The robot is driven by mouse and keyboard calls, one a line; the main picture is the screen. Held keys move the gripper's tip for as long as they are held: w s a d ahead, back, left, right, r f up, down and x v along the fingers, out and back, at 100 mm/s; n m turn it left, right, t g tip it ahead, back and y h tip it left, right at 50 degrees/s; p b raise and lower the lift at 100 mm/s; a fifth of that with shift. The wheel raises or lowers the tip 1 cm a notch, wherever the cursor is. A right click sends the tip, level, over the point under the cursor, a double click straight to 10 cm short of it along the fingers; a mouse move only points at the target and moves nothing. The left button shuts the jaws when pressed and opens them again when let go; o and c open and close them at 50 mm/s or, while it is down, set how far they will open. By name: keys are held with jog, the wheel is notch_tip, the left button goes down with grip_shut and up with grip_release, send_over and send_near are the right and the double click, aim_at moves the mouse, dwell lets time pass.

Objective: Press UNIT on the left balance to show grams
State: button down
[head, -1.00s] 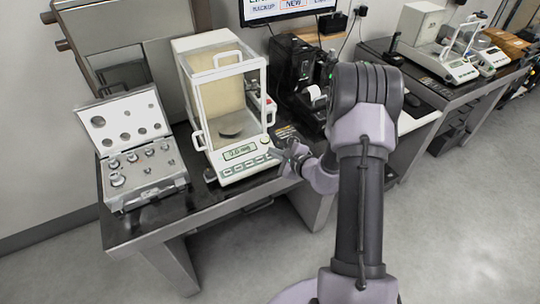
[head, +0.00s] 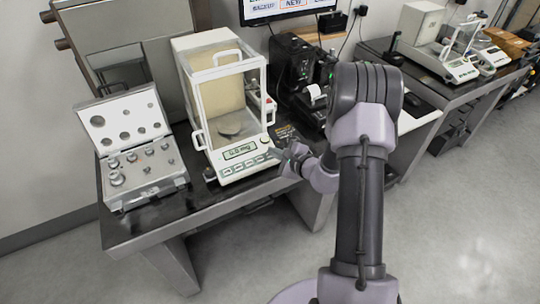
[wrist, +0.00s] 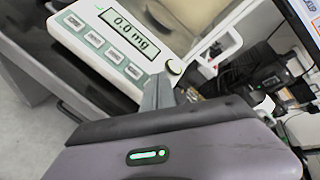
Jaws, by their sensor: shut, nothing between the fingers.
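The left balance (head: 245,165) stands on the near table, a white unit with a glass draft shield and a round dark pan inside. Its display reads 0.0 mg in the wrist view (wrist: 128,32). A row of several grey buttons (wrist: 103,46) lies below the display; their labels are too small to read surely. My gripper (head: 276,152) is shut and empty at the right front corner of the balance. In the wrist view my gripper's fingers (wrist: 158,92) are beside the panel's right end, near a round knob (wrist: 175,66). I cannot tell whether they touch the balance.
An open weight case (head: 145,177) with several weights stands left of the balance. A black printer (head: 297,65) and a monitor (head: 285,8) are behind my arm. Other balances (head: 455,65) stand on the far right table.

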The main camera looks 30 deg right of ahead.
jog(key=shift+w+f+b, duration=0.1)
jog(key=shift+f+b, duration=0.2)
jog(key=shift+w+f+b, duration=0.15)
jog(key=shift+f+b, duration=0.2)
jog(key=shift+b, duration=0.1)
dwell(0.5)
jog(key=shift+r, duration=0.1)
jog(key=shift+s+r+p, duration=0.3)
jog(key=shift+r+p, duration=0.05)
jog(key=shift+r, duration=0.3)
jog(key=r, duration=0.1)
jog(key=s+r+p, duration=0.1)
jog(key=r, duration=0.1)
jog(key=r+p, duration=0.1)
jog(key=shift+s+r, duration=0.35)
jog(key=shift+s, duration=0.05)
dwell(0.6)
